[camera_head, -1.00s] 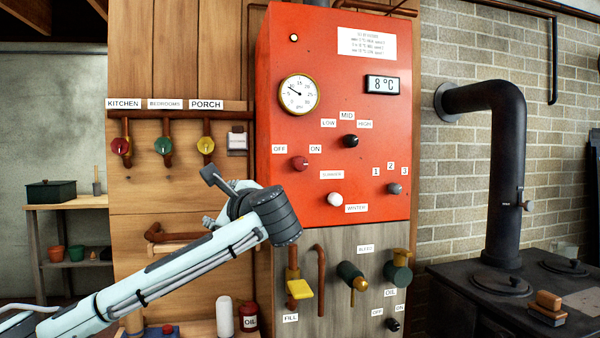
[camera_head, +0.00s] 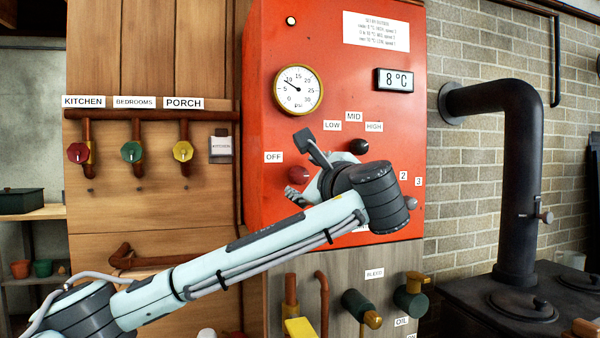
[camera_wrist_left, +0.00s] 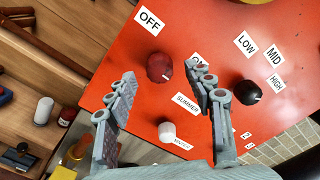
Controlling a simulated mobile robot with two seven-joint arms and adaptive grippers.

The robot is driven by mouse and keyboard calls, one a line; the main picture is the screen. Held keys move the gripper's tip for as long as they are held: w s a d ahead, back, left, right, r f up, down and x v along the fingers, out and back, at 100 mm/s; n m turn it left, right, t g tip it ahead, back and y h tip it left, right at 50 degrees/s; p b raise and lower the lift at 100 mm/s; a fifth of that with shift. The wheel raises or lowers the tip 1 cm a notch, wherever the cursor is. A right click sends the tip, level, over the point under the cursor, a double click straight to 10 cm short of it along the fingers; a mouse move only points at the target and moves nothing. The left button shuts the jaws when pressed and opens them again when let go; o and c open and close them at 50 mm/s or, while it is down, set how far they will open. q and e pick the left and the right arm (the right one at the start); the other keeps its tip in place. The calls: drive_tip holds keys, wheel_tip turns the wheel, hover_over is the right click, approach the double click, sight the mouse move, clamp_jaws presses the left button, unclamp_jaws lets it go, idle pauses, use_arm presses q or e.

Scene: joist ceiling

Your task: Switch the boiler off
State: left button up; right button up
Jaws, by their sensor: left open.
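The orange-red boiler panel (camera_head: 262,215) fills the middle of the head view. Its dark red OFF/ON knob (camera_head: 299,173) sits right of the OFF label (camera_head: 273,157). In the wrist view the knob (camera_wrist_left: 159,67) has a pale mark on the side away from OFF, toward the partly hidden ON label (camera_wrist_left: 197,62). My left gripper (camera_wrist_left: 161,76) is open and empty, in front of the panel, with the knob showing between its fingertips. In the head view its fingers are partly hidden behind my wrist. My right gripper is not in view.
A black LOW/MID/HIGH knob (camera_wrist_left: 247,92) and a white SUMMER/WINTER knob (camera_wrist_left: 167,132) are close by. Valves with red, green and yellow handles (camera_head: 183,151) are on the left.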

sight(301, 176)
use_arm(q)
drive_tip(key=shift+x, duration=1.7)
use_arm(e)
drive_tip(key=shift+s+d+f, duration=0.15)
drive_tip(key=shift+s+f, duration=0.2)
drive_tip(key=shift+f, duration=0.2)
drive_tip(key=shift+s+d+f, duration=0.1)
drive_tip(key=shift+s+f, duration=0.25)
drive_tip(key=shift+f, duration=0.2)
use_arm(q)
drive_tip(key=shift+c, duration=0.4)
drive_tip(key=shift+f, duration=0.1)
drive_tip(key=c, duration=1.1)
